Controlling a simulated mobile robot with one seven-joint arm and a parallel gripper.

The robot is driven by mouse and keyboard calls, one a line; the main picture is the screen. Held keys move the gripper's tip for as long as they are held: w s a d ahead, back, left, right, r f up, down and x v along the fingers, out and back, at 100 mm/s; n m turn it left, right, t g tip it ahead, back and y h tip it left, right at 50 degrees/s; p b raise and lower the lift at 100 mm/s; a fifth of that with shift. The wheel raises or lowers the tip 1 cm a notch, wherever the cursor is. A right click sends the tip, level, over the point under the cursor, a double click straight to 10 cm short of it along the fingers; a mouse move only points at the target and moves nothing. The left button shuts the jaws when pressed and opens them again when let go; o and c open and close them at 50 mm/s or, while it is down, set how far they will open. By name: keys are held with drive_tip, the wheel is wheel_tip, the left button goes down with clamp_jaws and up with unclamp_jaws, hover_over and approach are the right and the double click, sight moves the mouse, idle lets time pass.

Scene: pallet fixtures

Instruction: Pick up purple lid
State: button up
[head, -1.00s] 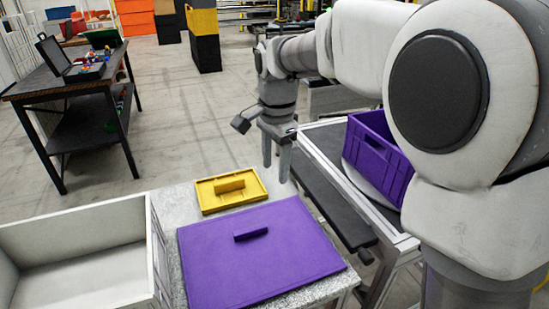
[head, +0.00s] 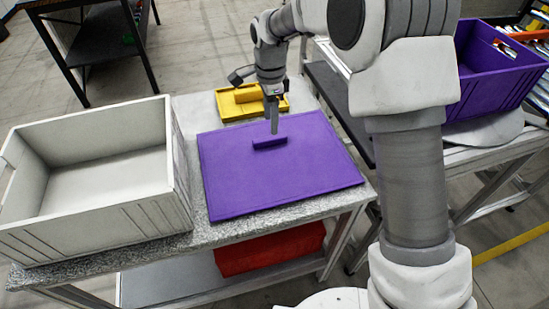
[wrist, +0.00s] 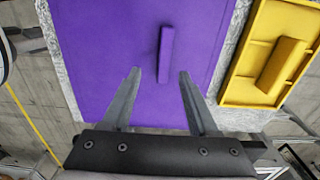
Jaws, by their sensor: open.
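The purple lid (head: 282,172) lies flat on the speckled grey table, with a raised bar handle (head: 270,142) on its top. In the wrist view the lid (wrist: 110,60) fills the middle and its handle (wrist: 165,56) stands upright in the picture. My gripper (head: 273,130) is over the lid close to the handle. In the wrist view my gripper (wrist: 160,72) is open and empty, with its fingertips on either side of the handle's lower end. I cannot tell whether the fingers touch the lid.
A yellow lid (head: 240,108) lies just behind the purple lid. An empty grey-white crate (head: 182,190) stands at the left on the table (head: 210,237). A purple crate (head: 490,98) stands on the right bench. A red bin (head: 270,252) sits below the table.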

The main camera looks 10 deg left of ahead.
sight(270, 138)
drive_tip(key=shift+w+a+f+b, duration=0.15)
drive_tip(key=shift+f+b, duration=0.05)
drive_tip(key=shift+f, duration=1.55)
drive_tip(key=shift+w+a+f+b, duration=0.1)
drive_tip(key=shift+w+f+b, duration=0.1)
drive_tip(key=shift+f, duration=1.55)
clamp_jaws()
